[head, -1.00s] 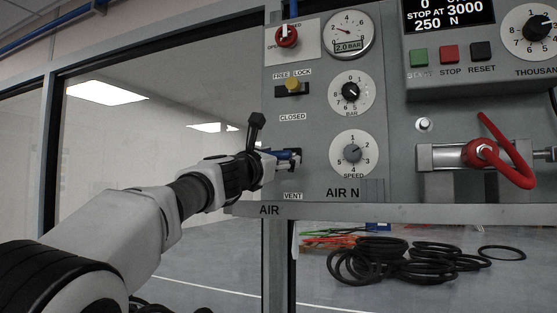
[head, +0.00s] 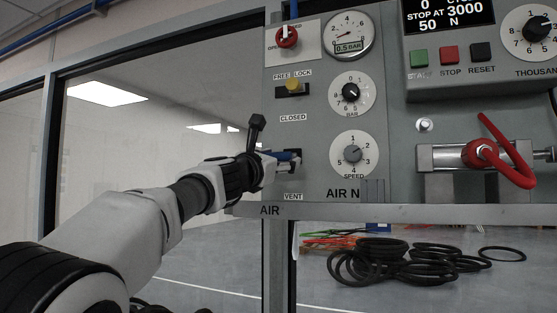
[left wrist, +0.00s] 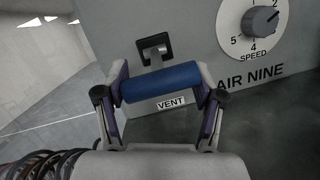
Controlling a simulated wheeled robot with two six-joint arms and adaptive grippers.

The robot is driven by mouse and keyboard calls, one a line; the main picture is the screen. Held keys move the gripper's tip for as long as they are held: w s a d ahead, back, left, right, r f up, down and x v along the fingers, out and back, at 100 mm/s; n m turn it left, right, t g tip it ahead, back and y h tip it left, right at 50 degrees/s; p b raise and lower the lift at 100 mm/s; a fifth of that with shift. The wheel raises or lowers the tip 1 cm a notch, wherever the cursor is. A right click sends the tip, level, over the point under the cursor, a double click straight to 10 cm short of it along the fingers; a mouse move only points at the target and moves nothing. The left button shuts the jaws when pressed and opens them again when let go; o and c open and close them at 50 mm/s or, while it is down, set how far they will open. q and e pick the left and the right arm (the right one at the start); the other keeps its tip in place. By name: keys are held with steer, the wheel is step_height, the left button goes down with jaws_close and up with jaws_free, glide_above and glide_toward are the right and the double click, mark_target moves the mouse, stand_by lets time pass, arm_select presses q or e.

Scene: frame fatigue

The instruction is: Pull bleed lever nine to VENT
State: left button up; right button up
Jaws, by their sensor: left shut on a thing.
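The blue bleed lever (head: 287,156) sits on the grey panel between the CLOSED label (head: 293,117) and the VENT label (head: 292,196). In the left wrist view, its blue cylindrical grip (left wrist: 160,83) lies just above the VENT label (left wrist: 171,102), below a black slotted bracket (left wrist: 154,48). My left gripper (head: 277,160) is shut on the lever, one finger at each end of the grip. The panel lettering reads AIR NINE (left wrist: 250,76). The gauge (head: 348,36) reads 0.5 BAR. My right gripper is out of view.
Above the lever is a yellow FREE/LOCK knob (head: 292,84). BAR (head: 351,92) and SPEED (head: 353,153) dials are to its right. A red-handled clamp (head: 484,153) stands further right. The panel's lower ledge (head: 400,210) runs below. Black rings (head: 380,250) lie on the floor.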

arm_select(q)
steer(key=shift+w+f, duration=0.1)
steer(key=shift+f, duration=0.15)
steer(key=o, duration=1.7)
steer(key=shift+c, duration=0.2)
steer(key=shift+w+d, duration=0.1)
steer(key=shift+w, duration=0.05)
